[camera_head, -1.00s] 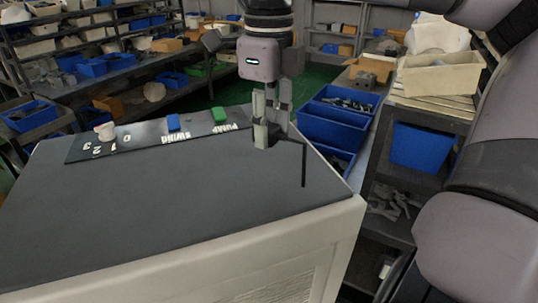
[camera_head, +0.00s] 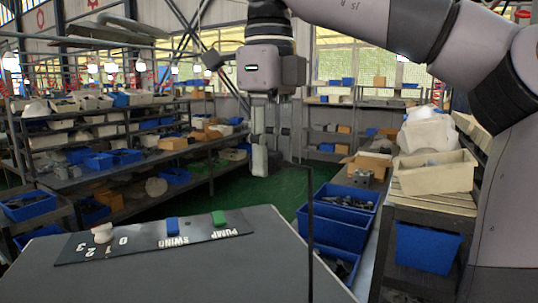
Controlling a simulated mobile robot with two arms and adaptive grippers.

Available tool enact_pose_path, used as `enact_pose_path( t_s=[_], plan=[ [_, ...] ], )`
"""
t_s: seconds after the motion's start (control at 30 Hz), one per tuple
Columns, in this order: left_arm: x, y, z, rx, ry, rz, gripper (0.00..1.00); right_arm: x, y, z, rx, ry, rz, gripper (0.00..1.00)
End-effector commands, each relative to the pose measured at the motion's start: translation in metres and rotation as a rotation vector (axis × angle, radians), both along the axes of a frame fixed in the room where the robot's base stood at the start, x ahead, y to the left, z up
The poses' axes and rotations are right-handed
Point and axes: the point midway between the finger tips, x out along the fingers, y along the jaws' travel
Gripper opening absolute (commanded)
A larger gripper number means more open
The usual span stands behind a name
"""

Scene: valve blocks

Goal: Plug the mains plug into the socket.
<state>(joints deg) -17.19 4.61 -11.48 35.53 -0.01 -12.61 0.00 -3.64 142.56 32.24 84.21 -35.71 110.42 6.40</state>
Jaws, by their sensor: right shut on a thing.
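My right gripper (camera_head: 271,145) hangs down in the middle of the head view, in front of the far shelves and above the level of the cabinet top. It is shut on a small light grey block, which appears to be the mains plug (camera_head: 259,161). A thin black cable (camera_head: 310,225) runs from the plug to the right and then straight down past the cabinet's right edge. The plug's pins cannot be made out. No socket can be seen in this view. My left gripper is not in view.
The grey cabinet top (camera_head: 170,275) carries a dark control panel (camera_head: 145,240) with a white knob (camera_head: 102,233), a blue switch (camera_head: 172,226) and a green switch (camera_head: 219,218). Blue bins (camera_head: 338,222) and a wooden bench (camera_head: 434,198) stand at the right. Shelves line the back.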

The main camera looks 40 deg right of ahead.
Motion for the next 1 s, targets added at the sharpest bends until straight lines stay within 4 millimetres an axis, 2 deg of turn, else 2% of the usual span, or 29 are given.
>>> enact_pose_path(
  t_s=[0.17, 0.4, 0.47, 1.0],
  plan=[
    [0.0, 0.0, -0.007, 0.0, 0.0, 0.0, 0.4, 0.0, 0.0, -0.007, 0.0, 0.0, -0.001, 0.05],
    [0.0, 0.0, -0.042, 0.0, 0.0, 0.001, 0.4, 0.0, 0.0, -0.042, 0.0, -0.001, -0.001, 0.05],
    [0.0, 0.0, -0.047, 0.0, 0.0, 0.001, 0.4, 0.0, 0.0, -0.047, 0.0, -0.001, -0.001, 0.05],
    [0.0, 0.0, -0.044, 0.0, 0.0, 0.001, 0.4, 0.0, 0.0, -0.044, 0.0, -0.001, -0.001, 0.05]
  ],
)
